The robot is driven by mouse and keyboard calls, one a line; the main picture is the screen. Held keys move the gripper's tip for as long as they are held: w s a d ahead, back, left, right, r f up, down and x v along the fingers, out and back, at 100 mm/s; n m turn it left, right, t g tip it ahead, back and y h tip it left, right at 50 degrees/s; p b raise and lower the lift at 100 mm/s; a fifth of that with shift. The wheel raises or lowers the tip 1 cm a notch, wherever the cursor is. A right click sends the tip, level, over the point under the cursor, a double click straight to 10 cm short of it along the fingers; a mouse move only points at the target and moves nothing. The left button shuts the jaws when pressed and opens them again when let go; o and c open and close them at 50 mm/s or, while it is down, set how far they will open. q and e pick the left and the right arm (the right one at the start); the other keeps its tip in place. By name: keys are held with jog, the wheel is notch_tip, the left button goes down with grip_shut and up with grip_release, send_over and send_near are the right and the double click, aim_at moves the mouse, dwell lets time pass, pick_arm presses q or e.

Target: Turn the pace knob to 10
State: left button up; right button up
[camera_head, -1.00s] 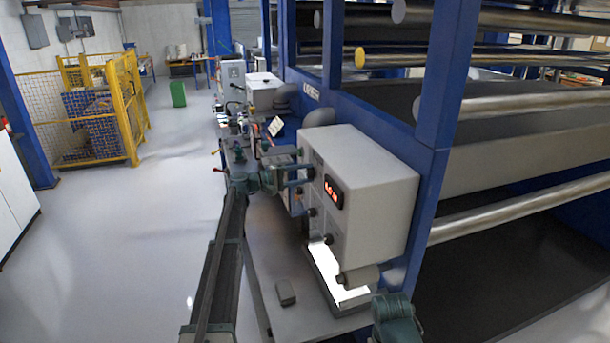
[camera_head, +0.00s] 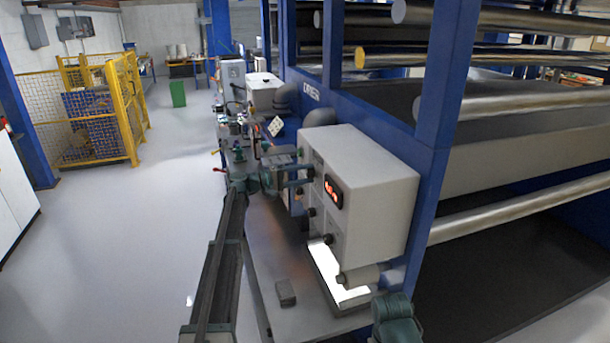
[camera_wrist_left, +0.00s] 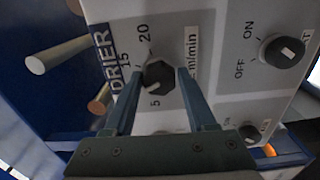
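The pace knob (camera_wrist_left: 157,75) is black, on a grey panel with a m/min scale; 5, 15 and 20 are readable, and 10 cannot be seen. A pale mark on the knob faces the lower left, toward the 5 side. My left gripper (camera_wrist_left: 161,68) has a finger on each side of the knob, close against it, and appears shut on it. In the head view my left gripper (camera_head: 308,180) is at the left face of the grey control box (camera_head: 375,185).
An ON/OFF switch knob (camera_wrist_left: 282,51) and a smaller knob (camera_wrist_left: 250,132) are right of the pace knob. A red display (camera_head: 333,192) glows on the box, digits blurred. A small grey block (camera_head: 286,293) lies on the bench.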

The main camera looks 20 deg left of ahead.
pick_arm(q)
jog(key=o, duration=0.3)
jog(key=v, duration=1.3)
jog(key=shift+s+a, duration=0.25)
jog(key=shift+a, duration=0.1)
